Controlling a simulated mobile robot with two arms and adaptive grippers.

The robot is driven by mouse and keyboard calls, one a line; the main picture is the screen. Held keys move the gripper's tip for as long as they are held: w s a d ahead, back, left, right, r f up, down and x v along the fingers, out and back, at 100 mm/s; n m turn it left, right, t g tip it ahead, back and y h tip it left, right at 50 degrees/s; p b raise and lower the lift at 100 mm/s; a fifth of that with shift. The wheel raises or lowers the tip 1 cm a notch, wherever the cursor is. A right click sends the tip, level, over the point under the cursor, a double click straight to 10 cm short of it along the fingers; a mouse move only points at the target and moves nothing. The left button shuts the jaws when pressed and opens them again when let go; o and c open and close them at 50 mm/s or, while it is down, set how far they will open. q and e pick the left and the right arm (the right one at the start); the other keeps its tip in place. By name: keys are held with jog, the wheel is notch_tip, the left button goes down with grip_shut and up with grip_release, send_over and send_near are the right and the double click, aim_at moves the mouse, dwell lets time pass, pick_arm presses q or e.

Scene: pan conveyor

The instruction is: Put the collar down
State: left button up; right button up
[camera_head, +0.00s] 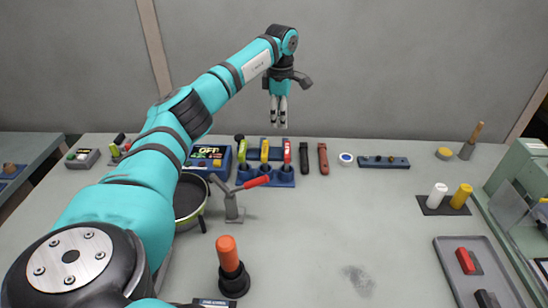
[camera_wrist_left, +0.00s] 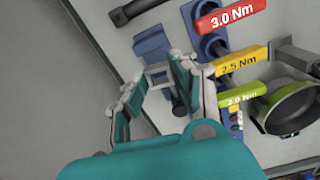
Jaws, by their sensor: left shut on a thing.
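My left gripper (camera_head: 279,112) hangs fingers down above the back of the bench, over the blue tool rack, clear of the surface. In the left wrist view its two fingers (camera_wrist_left: 158,82) reach forward with a small pale grey piece between their tips, seemingly the collar (camera_wrist_left: 158,70); its full shape is hard to make out. The blue rack (camera_head: 268,179) holds torque tools with green, yellow and red handles. In the left wrist view their labels read 3.0 Nm (camera_wrist_left: 230,15), 2.5 Nm (camera_wrist_left: 242,62) and 2.0 Nm (camera_wrist_left: 242,93). My right gripper is not in view.
A dark pan (camera_head: 187,197) lies partly behind my left arm, beside a red-handled clamp (camera_head: 234,205). The centre right is clear.

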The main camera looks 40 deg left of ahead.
pick_arm(q)
notch_tip(320, 180, down, 2)
jog(key=a+n, duration=0.2)
send_over(274, 152)
notch_tip(274, 152, down, 5)
jog(key=shift+f, duration=2.15)
jog(key=shift+f, duration=0.15)
jog(key=o, duration=0.8)
notch_tip(274, 152, up, 12)
jog(key=shift+r, duration=0.25)
